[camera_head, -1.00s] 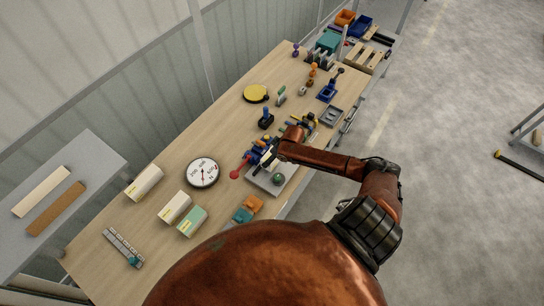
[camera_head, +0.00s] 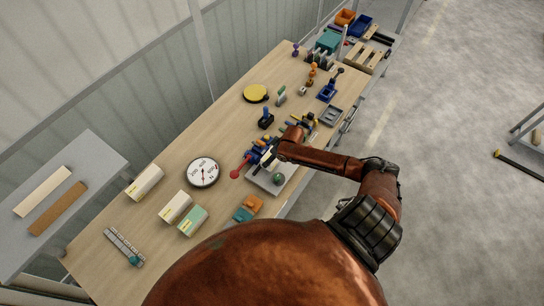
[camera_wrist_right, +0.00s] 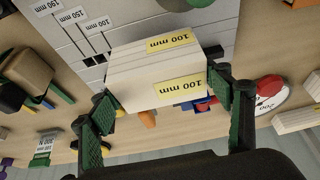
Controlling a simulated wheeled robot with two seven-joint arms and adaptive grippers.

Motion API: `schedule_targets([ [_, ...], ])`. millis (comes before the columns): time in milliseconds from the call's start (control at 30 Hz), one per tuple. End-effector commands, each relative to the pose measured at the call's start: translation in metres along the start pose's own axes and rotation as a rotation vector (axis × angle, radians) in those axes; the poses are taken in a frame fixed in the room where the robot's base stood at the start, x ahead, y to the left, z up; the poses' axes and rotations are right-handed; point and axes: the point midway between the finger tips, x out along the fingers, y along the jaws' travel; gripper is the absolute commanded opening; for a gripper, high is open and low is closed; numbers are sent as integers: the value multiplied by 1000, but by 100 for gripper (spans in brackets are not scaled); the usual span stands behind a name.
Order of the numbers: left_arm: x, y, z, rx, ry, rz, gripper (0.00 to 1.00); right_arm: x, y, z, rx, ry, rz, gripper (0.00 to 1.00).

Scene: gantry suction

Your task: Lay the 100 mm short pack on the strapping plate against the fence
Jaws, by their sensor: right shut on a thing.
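The short pack (camera_wrist_right: 150,75), pale with yellow "100 mm" labels, is between the fingers of my right gripper (camera_wrist_right: 165,118) in the right wrist view. The fingers are shut on its two ends. The grey strapping plate (camera_wrist_right: 125,12) lies behind it, with lines marked 100, 150 and 190 mm. Whether the pack touches the plate or the fence cannot be told. In the head view my right gripper (camera_head: 270,157) is over the plate (camera_head: 265,184), and my arm mostly hides the pack. My left gripper is not in view.
A green knob (camera_head: 278,179) stands on the plate and a red ball (camera_head: 235,174) sticks out beside it. A round dial (camera_head: 203,172), several packs such as the green one (camera_head: 192,221), and orange and teal blocks (camera_head: 248,208) lie nearby.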

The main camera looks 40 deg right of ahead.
Motion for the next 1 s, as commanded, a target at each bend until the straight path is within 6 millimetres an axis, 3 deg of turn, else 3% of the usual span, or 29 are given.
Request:
schedule_targets([
  [1000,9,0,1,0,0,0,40,21,0,8,-1,1,0,41],
])
